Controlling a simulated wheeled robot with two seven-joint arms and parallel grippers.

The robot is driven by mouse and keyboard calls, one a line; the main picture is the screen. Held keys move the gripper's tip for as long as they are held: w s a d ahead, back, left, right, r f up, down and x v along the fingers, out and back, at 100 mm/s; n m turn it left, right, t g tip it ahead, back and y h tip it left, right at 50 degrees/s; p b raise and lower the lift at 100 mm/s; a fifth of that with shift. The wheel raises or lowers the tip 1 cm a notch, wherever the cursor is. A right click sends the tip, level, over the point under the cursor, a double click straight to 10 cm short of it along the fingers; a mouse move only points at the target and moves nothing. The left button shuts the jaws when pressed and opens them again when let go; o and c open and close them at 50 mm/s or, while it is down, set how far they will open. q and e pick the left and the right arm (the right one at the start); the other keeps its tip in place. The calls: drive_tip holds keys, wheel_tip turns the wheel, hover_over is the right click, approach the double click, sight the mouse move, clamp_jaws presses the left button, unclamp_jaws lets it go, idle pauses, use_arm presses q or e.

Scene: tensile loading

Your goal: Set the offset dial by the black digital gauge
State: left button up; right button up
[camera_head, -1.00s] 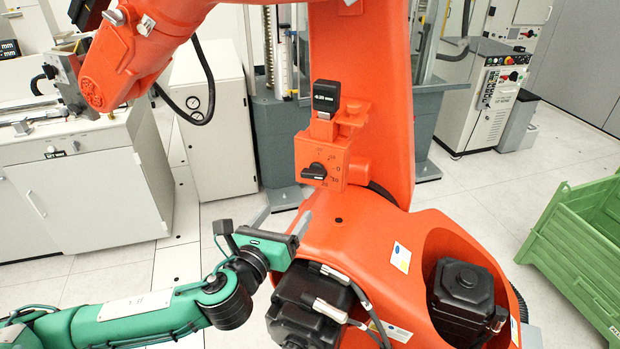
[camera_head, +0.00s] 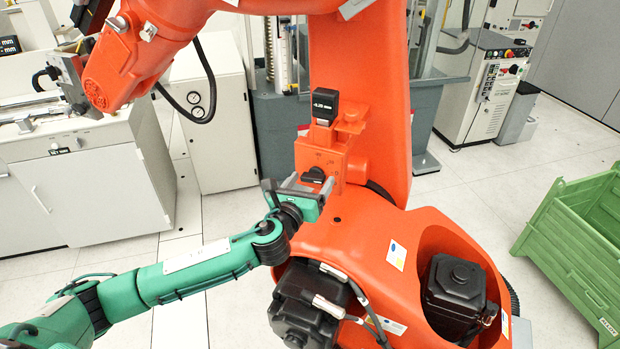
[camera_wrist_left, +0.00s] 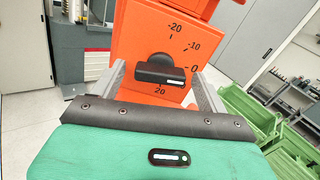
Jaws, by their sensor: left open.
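The offset dial is a black knob (camera_head: 313,175) on an orange box (camera_head: 340,163) fixed to the big orange robot arm. It also shows in the left wrist view (camera_wrist_left: 160,70), with a white mark at its right end and printed numbers -20, -10, 0 and 20 around it. The black digital gauge (camera_head: 325,104) sits above the box; its small white reading seems to be -0.25 mm. My left gripper (camera_head: 310,186) is open at the dial, with one finger on each side of the knob in the left wrist view (camera_wrist_left: 162,88). I cannot tell whether the fingers touch it. My right gripper is not in view.
The orange robot's base (camera_head: 350,235) with black motors lies below and right of my left gripper. A black cable (camera_head: 205,85) hangs at the upper left. A green crate (camera_head: 575,240) stands at the right. White cabinets (camera_head: 85,190) stand at the left.

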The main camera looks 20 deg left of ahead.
use_arm(q)
drive_tip(key=shift+w, duration=0.1)
drive_tip(key=shift+c, duration=0.3)
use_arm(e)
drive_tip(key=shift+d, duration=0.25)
use_arm(q)
drive_tip(key=c, duration=0.9)
drive_tip(key=shift+n, duration=0.3)
drive_tip(key=n+b, duration=0.1)
drive_tip(key=n, duration=0.2)
drive_tip(key=shift+f+n, duration=0.1)
drive_tip(key=shift+n, duration=0.2)
drive_tip(key=n+b, duration=0.1)
drive_tip(key=n, duration=0.2)
drive_tip(key=shift+n, duration=0.3)
drive_tip(key=n, duration=0.3)
drive_tip(key=shift+n+b, duration=0.3)
drive_tip(key=shift+n, duration=1.8)
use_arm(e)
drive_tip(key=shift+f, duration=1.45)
